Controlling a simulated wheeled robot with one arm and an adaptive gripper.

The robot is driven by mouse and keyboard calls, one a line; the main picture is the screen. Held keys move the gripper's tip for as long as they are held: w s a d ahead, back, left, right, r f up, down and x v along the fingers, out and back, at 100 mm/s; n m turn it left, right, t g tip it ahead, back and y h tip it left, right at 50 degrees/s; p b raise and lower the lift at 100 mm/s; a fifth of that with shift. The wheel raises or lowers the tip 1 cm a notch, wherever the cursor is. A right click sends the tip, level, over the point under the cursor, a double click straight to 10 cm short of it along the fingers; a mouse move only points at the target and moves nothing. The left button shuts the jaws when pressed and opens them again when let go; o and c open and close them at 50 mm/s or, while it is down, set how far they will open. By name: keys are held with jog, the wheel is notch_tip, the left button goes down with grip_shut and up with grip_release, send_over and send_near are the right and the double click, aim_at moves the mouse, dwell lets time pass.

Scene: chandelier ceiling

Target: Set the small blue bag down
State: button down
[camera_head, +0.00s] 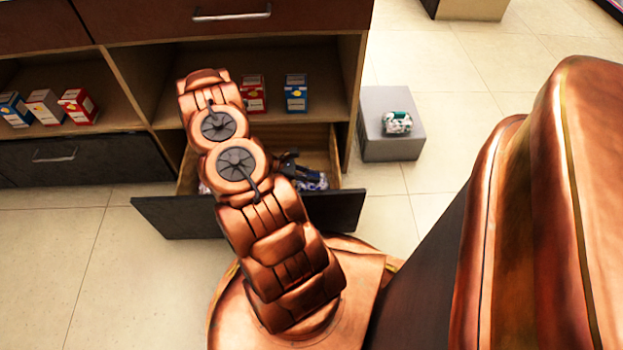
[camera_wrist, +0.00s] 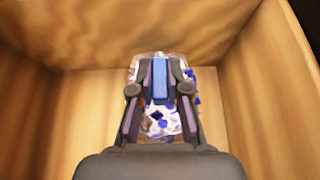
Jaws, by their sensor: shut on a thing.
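The small blue bag (camera_wrist: 165,126), white with blue patches, is between the fingers of my gripper (camera_wrist: 160,88) in the wrist view. My gripper is shut on it, and the fingers hide part of it. Both are inside a wooden drawer (camera_wrist: 263,100), with bare walls around them. In the head view, the drawer (camera_head: 345,208) is pulled open, my gripper (camera_head: 290,165) is inside it, and part of the bag (camera_head: 314,183) shows beside the gripper. I cannot tell whether the bag touches the drawer floor.
My arm covers much of the drawer in the head view. The shelf above holds red (camera_head: 253,95) and blue (camera_head: 296,93) boxes, with several more boxes at left. A grey block (camera_head: 378,148) with a green-and-white packet (camera_head: 397,123) stands right of the cabinet. Tiled floor lies around.

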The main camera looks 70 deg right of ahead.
jog(key=shift+f+p, duration=0.3)
jog(key=shift+f, duration=0.55)
jog(key=c, duration=1.1)
grip_release()
jog(key=shift+c, duration=0.2)
jog(key=shift+r, duration=0.15)
jog(key=shift+r, duration=0.2)
jog(key=p+v, duration=0.3)
jog(key=v, duration=0.9)
jog(key=shift+r+p, duration=0.25)
jog(key=shift+p, duration=0.05)
